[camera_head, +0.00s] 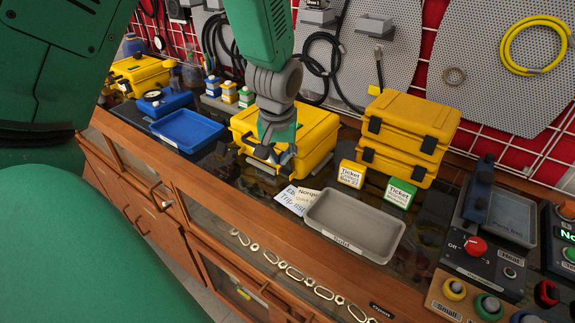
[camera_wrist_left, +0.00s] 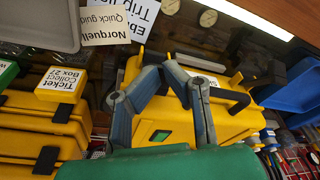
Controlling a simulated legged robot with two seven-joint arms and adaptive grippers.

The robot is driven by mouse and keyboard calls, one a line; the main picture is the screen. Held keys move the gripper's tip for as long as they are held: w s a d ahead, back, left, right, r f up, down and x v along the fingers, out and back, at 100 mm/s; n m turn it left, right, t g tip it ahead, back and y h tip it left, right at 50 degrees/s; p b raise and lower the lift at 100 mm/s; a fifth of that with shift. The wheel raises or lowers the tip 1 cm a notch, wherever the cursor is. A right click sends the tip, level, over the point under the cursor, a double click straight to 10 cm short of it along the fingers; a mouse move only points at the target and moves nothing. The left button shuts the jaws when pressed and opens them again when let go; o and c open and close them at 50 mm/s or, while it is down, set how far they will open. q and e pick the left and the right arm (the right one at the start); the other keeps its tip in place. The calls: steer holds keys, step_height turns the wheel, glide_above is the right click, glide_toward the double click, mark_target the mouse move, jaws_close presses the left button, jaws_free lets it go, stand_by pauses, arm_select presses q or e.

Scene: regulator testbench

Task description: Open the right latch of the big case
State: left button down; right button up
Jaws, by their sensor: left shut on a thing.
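The big yellow case (camera_head: 318,122) stands shut on the bench in the middle of the head view, and shows behind my fingers in the left wrist view (camera_wrist_left: 228,122). My left gripper (camera_head: 278,158) reaches down from above at the case's front. Its two fingers (camera_wrist_left: 165,70) come together at the front edge beside the handle, shut on the right latch. The fingers hide most of that latch. My right gripper is not in view.
Two stacked yellow cases (camera_head: 408,130) stand to the right. A grey tray (camera_head: 353,226), paper cards (camera_head: 297,199) and ticket boxes, one yellow (camera_head: 351,174) and one green (camera_head: 399,193), lie in front. A blue tray (camera_head: 188,131) is at the left.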

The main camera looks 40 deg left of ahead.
arm_select(q)
steer(key=shift+s+a+f, duration=0.25)
steer(key=shift+a+f, duration=0.05)
steer(key=shift+f, duration=0.2)
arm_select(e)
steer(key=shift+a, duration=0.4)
arm_select(q)
steer(key=shift+s+d+f, duration=0.1)
steer(key=shift+s+d+f+b, duration=0.2)
steer(key=shift+s+f+b, duration=0.25)
steer(key=shift+s+f, duration=0.4)
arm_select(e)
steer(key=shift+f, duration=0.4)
arm_select(q)
steer(key=shift+s+r, duration=0.1)
steer(key=shift+r, duration=0.15)
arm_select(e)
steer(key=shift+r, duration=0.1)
